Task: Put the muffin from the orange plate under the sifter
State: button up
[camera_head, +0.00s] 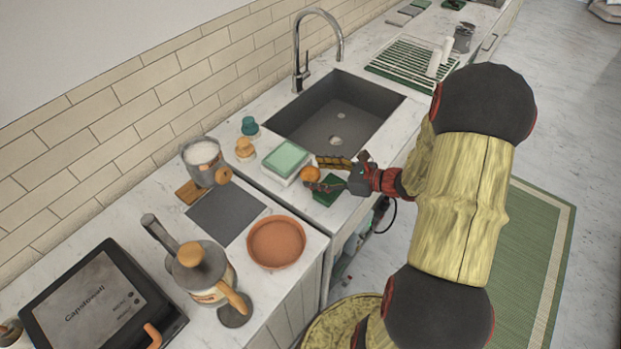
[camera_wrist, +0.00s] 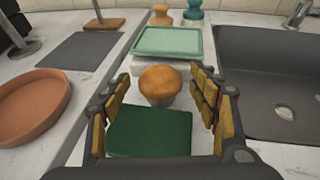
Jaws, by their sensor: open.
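A muffin (camera_wrist: 160,84) with an orange-brown top and a grey cup shows between the fingers of my gripper (camera_wrist: 160,78), with a gap on each side. In the head view the muffin (camera_head: 310,174) is at the fingertips of my gripper (camera_head: 318,172), beside the sink. I cannot tell whether it rests on something. My gripper is open. The orange plate (camera_head: 277,242) is an empty terracotta dish on the counter; it also shows at the left in the wrist view (camera_wrist: 30,108). A metal vessel with white contents and a wooden knob (camera_head: 203,158), possibly the sifter, stands near the wall.
A green-topped box (camera_head: 287,160) and a dark green cloth (camera_head: 326,189) lie near my gripper. The sink (camera_head: 335,115) is behind. A dark grey mat (camera_head: 226,211) is bare.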

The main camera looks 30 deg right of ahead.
jog(key=shift+x, duration=1.4)
jog(key=c, duration=0.3)
jog(key=c, duration=1)
jog(key=shift+r, duration=0.1)
